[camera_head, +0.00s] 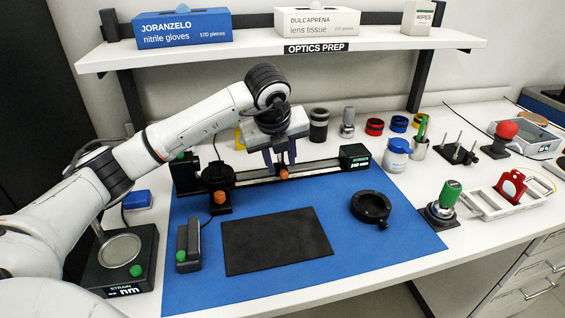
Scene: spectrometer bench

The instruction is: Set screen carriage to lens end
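A black optical rail (325,166) lies along the back of the blue mat. A dark lens mount (217,174) with an orange knob stands near its left end. A small carriage, seen mainly by its orange knob (284,174), sits near the middle of the rail; I take it for the screen carriage. My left gripper (281,161) points down over it. The gripper hides the carriage's upper part. My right gripper is not in view.
On the mat (400,235) are a black pad (276,241), a black ring (371,208) and a grey box with a green button (188,245). Jars and lidded pots stand behind the rail. A shelf (280,48) overhangs the back. A white tray (508,195) lies at right.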

